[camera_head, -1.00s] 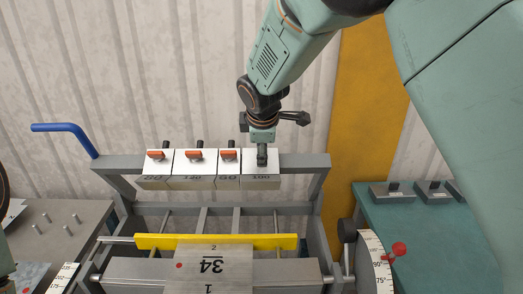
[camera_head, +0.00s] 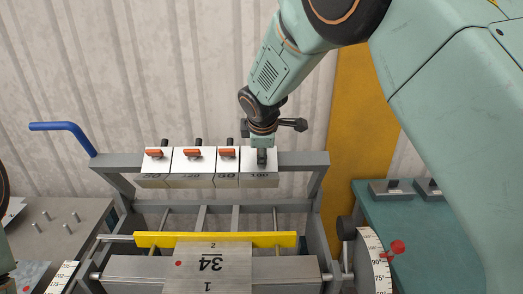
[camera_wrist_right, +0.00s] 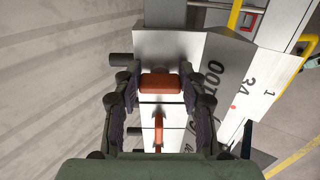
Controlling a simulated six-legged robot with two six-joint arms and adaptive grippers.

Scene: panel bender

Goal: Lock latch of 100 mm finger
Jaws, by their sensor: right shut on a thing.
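The 100 mm finger (camera_head: 259,180) is the rightmost white block on the grey beam, marked 100. It also shows in the right wrist view (camera_wrist_right: 200,47). Its orange latch handle (camera_wrist_right: 161,84) lies between the fingers of my right gripper (camera_wrist_right: 159,101), which is shut on it. This handle lies crosswise to the neighbouring handle (camera_wrist_right: 158,130). In the head view my right gripper (camera_head: 262,158) comes down from above and hides the handle. My left gripper is not in view.
Several other white fingers (camera_head: 189,180) stand left on the beam (camera_head: 303,160), with orange handles along it. A blue lever (camera_head: 60,127) sticks out left. Below are a yellow bar (camera_head: 150,240) and a plate marked 34 (camera_head: 230,262). A teal table (camera_head: 405,230) stands right.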

